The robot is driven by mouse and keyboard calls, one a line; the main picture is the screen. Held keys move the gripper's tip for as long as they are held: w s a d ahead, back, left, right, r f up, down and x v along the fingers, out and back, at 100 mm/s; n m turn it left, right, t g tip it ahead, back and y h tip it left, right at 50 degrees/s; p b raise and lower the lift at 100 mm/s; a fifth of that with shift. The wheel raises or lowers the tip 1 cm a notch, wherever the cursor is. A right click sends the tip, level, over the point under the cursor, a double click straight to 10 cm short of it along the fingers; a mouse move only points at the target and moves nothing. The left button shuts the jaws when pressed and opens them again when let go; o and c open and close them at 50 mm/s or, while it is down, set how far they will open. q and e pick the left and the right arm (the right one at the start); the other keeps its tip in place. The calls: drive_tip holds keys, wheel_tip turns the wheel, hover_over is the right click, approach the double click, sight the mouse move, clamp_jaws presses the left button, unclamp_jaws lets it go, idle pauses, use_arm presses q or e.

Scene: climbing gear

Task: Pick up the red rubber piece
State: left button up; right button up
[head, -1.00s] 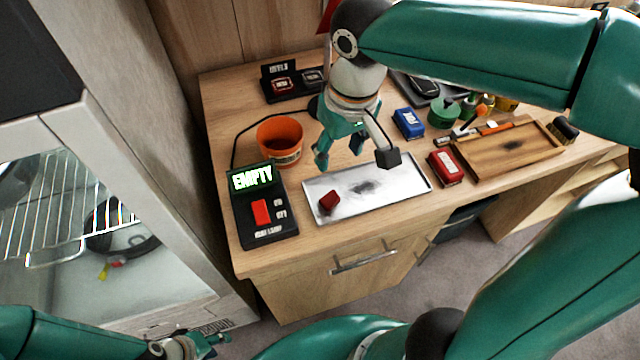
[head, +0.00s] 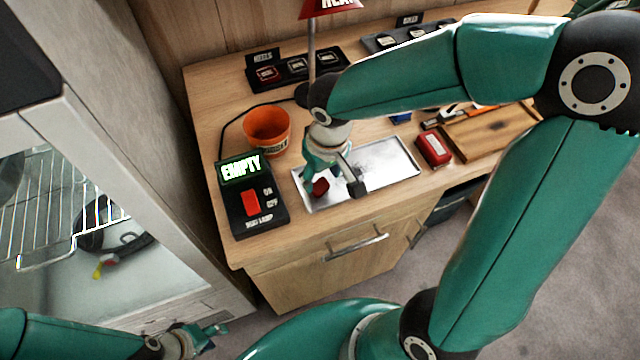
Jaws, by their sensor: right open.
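The red rubber piece (head: 321,187) lies on the left part of a shiny metal tray (head: 386,167). My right gripper (head: 314,184) is open and low over the tray, with its fingers right at the red piece. One finger shows just left of the piece; the other is hard to make out, and I cannot tell whether they touch it. My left gripper (head: 207,338) is low at the bottom left, away from the desk, and too small to read as open or shut.
A black box with a lit "EMPTY" display (head: 240,168) stands left of the tray, with an orange bucket (head: 267,132) behind it. A red box (head: 433,149) and a wooden board (head: 492,135) are to the right. A glass-fronted cabinet (head: 90,220) stands at the left.

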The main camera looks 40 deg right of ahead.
sight(320, 185)
drive_tip(key=f, duration=0.3)
drive_tip(key=shift+w+f, duration=0.1)
drive_tip(key=shift+w, duration=0.1)
drive_tip(key=shift+c, duration=0.3)
drive_tip(key=c, duration=0.5)
drive_tip(key=shift+r, duration=0.2)
